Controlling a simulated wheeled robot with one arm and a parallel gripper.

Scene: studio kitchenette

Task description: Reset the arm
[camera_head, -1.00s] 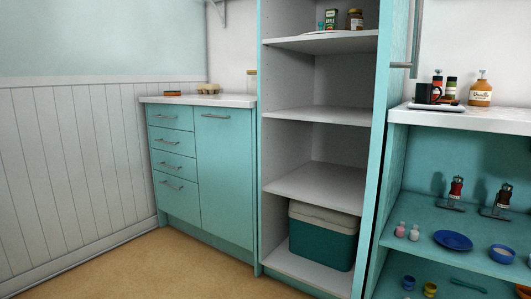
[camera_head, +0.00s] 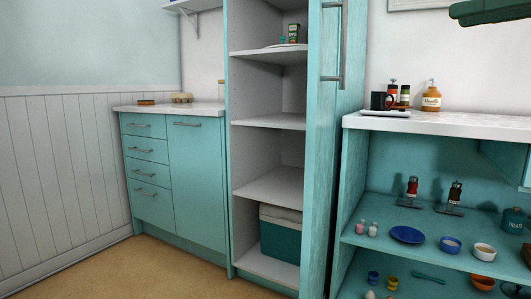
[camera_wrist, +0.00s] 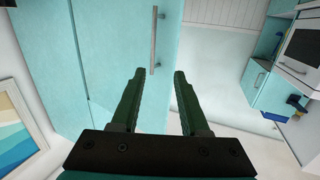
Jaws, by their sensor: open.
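My gripper (camera_wrist: 158,75) is open and empty in the wrist view, its two dark green fingers spread apart. Past the fingertips is the turquoise cabinet door (camera_wrist: 115,60) with its vertical metal handle (camera_wrist: 154,40), which lies between and beyond the fingers without visible contact. In the head view a dark green part of my arm (camera_head: 490,10) shows at the top right. The tall cabinet (camera_head: 268,190) stands open there, its door (camera_head: 335,150) seen nearly edge-on with the long handle (camera_head: 341,45).
A cooler box (camera_head: 280,238) sits on the cabinet's low shelf. To the right, an open shelf unit (camera_head: 375,240) holds a blue plate (camera_head: 407,235), bowls and bottles. Its countertop (camera_head: 450,122) bears a tray with a black mug (camera_head: 380,101). Floor (camera_head: 180,268) is clear at left.

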